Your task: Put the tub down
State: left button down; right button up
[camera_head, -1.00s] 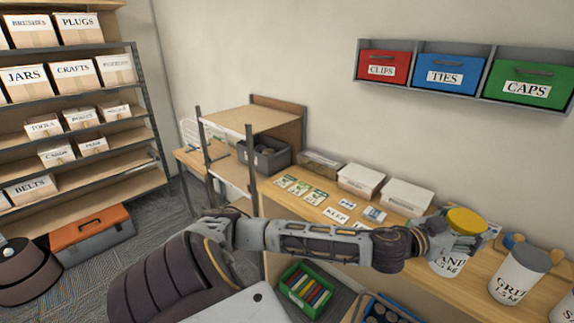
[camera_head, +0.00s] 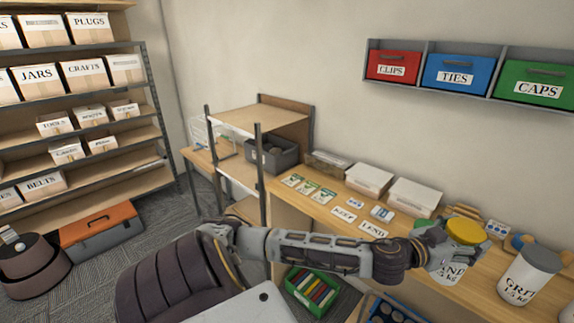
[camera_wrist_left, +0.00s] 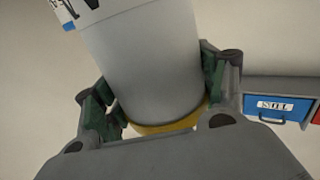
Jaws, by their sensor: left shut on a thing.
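The tub (camera_head: 452,270) is white with a yellow lid (camera_head: 466,231) and a partly hidden label reading "AND 1.5 kg". It is upright at the bench in the head view; I cannot tell whether its base touches the wood. My left gripper (camera_head: 440,250) is shut around its side, below the lid. In the left wrist view the tub (camera_wrist_left: 150,60) appears inverted between the two fingers of my left gripper (camera_wrist_left: 158,85), its yellow lid lowest. My right gripper is not in view.
A "GRIT" tub (camera_head: 526,274) stands to the right on the bench (camera_head: 340,211). White boxes (camera_head: 414,196) and a wooden item (camera_head: 463,213) are behind. Cards (camera_head: 373,229) lie to the left. A green crate (camera_head: 312,289) is below. Wall bins (camera_head: 457,75) hang above.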

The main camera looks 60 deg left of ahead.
pick_arm(q)
jog(key=s+a+f+n+y, duration=0.1)
jog(key=s+f+y, duration=0.1)
jog(key=f, duration=0.6)
jog(key=s+a+f+n+y, duration=0.1)
jog(key=s+f, duration=0.3)
jog(key=f, duration=0.4)
jog(key=shift+s+a+n+t+y, duration=0.3)
jog(key=shift+s+a+n+y, duration=0.1)
jog(key=shift+a+y, duration=0.3)
jog(key=shift+a, duration=0.1)
